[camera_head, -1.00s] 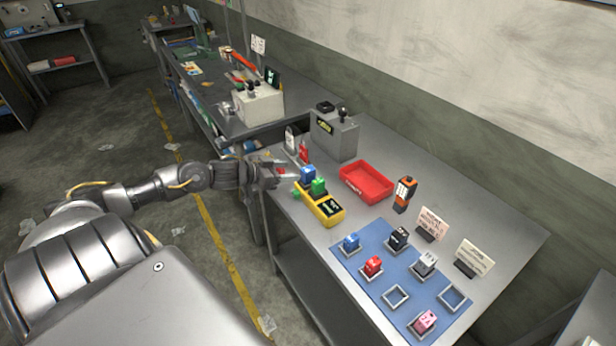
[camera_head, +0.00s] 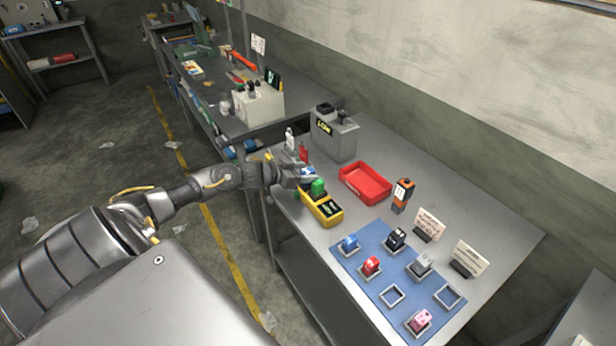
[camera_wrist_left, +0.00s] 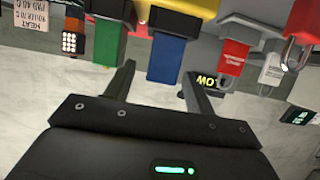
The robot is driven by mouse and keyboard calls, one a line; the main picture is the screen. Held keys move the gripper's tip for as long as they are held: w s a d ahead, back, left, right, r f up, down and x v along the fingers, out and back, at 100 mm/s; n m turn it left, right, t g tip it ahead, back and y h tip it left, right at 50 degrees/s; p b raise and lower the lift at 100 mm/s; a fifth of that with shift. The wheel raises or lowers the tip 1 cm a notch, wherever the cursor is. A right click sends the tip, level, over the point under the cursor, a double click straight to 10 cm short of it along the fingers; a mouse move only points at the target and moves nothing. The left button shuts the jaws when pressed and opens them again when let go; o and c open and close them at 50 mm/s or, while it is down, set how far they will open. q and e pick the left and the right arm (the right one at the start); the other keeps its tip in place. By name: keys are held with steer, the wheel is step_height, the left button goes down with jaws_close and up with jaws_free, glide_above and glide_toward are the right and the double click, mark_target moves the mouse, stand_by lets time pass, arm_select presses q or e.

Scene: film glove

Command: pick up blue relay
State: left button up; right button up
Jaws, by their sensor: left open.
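A blue relay (camera_head: 307,170) stands in the yellow holder (camera_head: 328,217) beside a green relay (camera_head: 318,187); my gripper partly hides it in the head view. My left gripper (camera_head: 298,175) is open at the blue relay. In the left wrist view, the blue block (camera_wrist_left: 168,45) shows between and just beyond the two fingertips (camera_wrist_left: 159,72), with the green block (camera_wrist_left: 104,42) outside the fingers. Whether the fingers touch the blue block cannot be told. Another blue relay (camera_head: 349,243) sits on the blue mat (camera_head: 368,262). My right gripper is not in view.
A red tray (camera_head: 366,184) and a grey box (camera_head: 334,137) stand behind the holder. Red and white padlock-like items (camera_wrist_left: 235,55) show right of the fingers in the wrist view. Several relays sit on the mat. An orange-black device (camera_head: 402,194) and sign cards (camera_head: 429,224) stand further right.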

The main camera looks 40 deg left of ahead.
arm_select(q)
steer(key=shift+c, duration=0.4)
steer(key=c, duration=1)
steer(key=shift+r, duration=0.15)
